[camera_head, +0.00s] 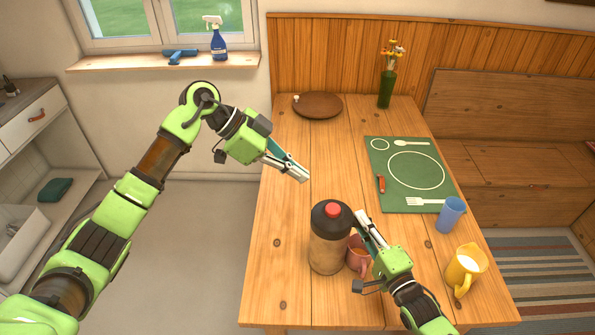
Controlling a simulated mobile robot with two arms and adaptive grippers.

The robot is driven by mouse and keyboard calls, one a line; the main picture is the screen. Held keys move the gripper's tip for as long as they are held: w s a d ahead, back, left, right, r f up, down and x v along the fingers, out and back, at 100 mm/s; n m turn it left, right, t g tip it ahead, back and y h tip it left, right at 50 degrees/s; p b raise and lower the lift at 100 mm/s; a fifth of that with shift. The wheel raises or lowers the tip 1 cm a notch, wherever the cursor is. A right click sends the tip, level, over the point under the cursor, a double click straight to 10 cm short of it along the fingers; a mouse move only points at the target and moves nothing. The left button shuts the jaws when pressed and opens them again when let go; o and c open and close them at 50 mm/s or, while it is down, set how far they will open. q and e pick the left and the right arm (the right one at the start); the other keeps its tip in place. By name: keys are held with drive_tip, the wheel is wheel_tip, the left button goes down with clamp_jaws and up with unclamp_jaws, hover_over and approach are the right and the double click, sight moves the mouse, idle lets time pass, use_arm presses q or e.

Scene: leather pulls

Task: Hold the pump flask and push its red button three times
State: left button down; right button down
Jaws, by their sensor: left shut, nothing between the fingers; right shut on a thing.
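The pump flask (326,252) stands upright on the wooden table, with a beige body, a dark top and a red button (333,209) on top. My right gripper (363,217) is at the flask's upper right side, shut on it; the exact contact is hard to see. My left gripper (303,177) is shut and empty, above and to the left of the red button in the picture, apart from the flask.
A pink mug (357,256) stands close to the flask, partly hidden by my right gripper. A yellow jug (465,268), a blue cup (451,215) and a green place mat (376,152) are to the right. A brown plate (320,106) and a flower vase (386,90) are at the back.

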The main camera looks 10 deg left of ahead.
use_arm(q)
drive_tip(key=shift+w+a+r, duration=0.1)
drive_tip(key=shift+w+r, duration=0.15)
drive_tip(key=shift+r, duration=0.4)
hover_over(337, 208)
drive_tip(key=a, duration=0.3)
drive_tip(key=f, duration=0.6)
drive_tip(key=shift+s+a+f, duration=0.15)
drive_tip(key=shift+s+f, duration=0.05)
drive_tip(key=shift+f, duration=0.05)
drive_tip(key=f, duration=0.3)
drive_tip(key=shift+d+f, duration=0.2)
drive_tip(key=shift+f, duration=0.6)
